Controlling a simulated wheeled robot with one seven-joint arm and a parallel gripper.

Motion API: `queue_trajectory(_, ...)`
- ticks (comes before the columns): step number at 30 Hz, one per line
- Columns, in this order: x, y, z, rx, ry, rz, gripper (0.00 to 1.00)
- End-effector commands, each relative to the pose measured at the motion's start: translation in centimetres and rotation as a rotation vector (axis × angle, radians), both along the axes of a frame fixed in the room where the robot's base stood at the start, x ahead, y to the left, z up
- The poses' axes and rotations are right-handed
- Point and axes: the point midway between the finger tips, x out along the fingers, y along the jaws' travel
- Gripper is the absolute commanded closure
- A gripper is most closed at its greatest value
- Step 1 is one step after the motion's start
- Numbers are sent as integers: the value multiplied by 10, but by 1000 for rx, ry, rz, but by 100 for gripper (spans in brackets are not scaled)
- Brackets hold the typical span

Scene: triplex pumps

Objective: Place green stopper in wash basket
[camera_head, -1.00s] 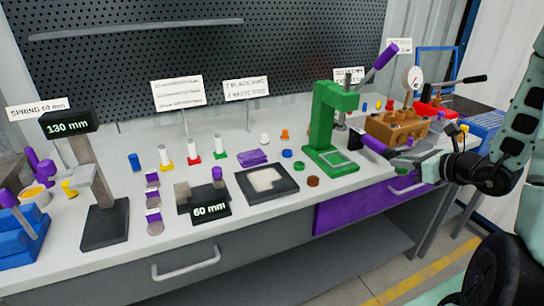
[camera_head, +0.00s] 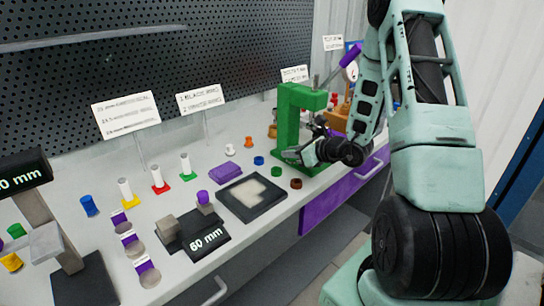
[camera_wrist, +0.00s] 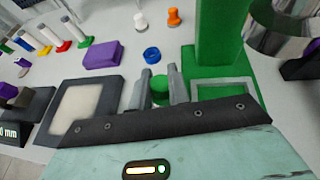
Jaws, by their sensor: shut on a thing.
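The small round green stopper (camera_wrist: 160,90) is between the two grey fingertips of my gripper (camera_wrist: 159,82) in the wrist view, and the fingers are shut on it. In the head view the stopper (camera_head: 276,171) shows at table level, left of the green press base. My gripper (camera_head: 293,156) comes in from the right, in front of the press. Whether the stopper is lifted cannot be told. I cannot make out a wash basket in either current view; my arm covers the right back of the bench.
The green press (camera_head: 289,115) stands close beside my gripper. A blue ring (camera_head: 259,160) and a brown piece (camera_head: 296,183) lie near the stopper. A black-framed tray (camera_head: 254,196) and a purple block (camera_head: 201,173) are farther left. A purple drawer front (camera_head: 335,197) lies below the bench edge.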

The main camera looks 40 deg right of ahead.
Motion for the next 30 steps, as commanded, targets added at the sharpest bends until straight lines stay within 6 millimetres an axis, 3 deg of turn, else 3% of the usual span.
queue_trajectory(3, 17, 3, -8, -1, 0, 1, 100)
queue_trajectory(8, 27, 5, -14, 0, -1, 1, 100)
queue_trajectory(16, 59, 12, -35, 0, 0, 1, 100)
queue_trajectory(30, 64, 12, -45, -1, -1, -1, 100)
